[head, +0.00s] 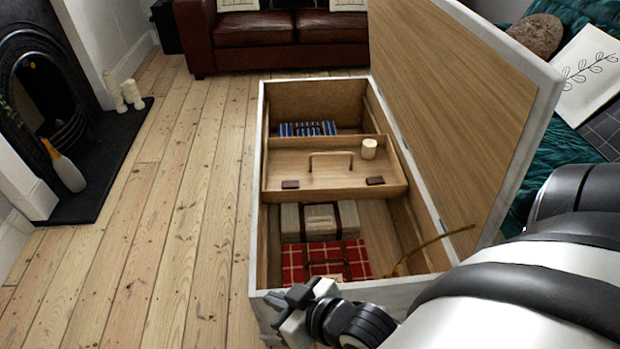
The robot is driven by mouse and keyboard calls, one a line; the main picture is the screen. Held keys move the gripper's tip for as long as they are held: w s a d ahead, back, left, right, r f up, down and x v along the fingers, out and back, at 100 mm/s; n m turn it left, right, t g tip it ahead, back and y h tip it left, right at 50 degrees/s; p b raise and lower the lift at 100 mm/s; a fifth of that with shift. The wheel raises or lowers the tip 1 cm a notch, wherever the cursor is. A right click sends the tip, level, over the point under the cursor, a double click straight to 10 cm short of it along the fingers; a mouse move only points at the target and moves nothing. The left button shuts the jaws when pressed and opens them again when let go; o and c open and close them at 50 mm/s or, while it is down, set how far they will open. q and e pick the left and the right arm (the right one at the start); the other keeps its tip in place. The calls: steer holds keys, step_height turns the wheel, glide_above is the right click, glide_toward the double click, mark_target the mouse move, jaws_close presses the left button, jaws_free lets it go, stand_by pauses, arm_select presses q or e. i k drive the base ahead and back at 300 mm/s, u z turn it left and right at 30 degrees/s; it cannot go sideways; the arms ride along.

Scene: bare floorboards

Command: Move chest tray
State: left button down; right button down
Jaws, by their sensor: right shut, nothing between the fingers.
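The chest (257,230) stands on the floorboards with its lid (465,100) open and leaning up on the right. The wooden chest tray (330,180) spans the chest's inside across the middle, with a bar handle at its centre. On the tray are a white candle (369,148) and two small dark brown pieces (290,184). My right gripper (284,306) is shut and empty at the chest's near left corner, apart from the tray. My left gripper is not in view.
Below the tray lie a red plaid item (325,262), a beige strapped bundle (320,221) and a blue striped item (307,129). A brown sofa (255,30) stands behind. A fireplace (45,90) is at left. The floor left of the chest is clear.

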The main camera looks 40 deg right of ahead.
mark_target(327, 168)
steer(key=u, duration=1.15)
steer(key=i, duration=2.4)
steer(key=u, duration=3.45)
steer(key=k, duration=2.25)
steer(key=z, duration=3.5)
